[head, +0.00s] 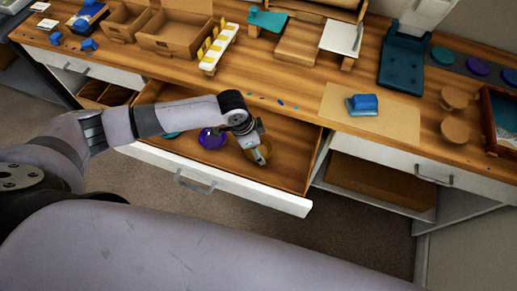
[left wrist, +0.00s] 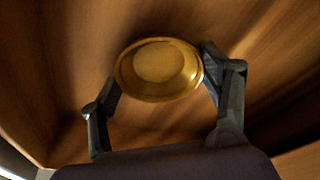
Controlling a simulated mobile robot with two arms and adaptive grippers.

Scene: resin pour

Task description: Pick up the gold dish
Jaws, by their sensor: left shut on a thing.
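The gold dish (left wrist: 158,68) is a shallow round dish between the two fingers of my left gripper (left wrist: 160,88) in the left wrist view. The fingers are shut on it from both sides. In the head view the left gripper (head: 261,155) reaches down into an open wooden drawer (head: 290,178), and part of the gold dish (head: 250,151) shows beside the fingers. I cannot tell whether the dish is clear of the drawer floor. My right gripper is not in view.
A purple dish (head: 212,138) and a partly hidden teal dish (head: 171,134) lie in the same drawer, left of the gripper. The drawer's white front (head: 215,180) stands out from the bench. The worktop above holds cardboard boxes (head: 174,34) and a blue block (head: 362,104) on a tan sheet.

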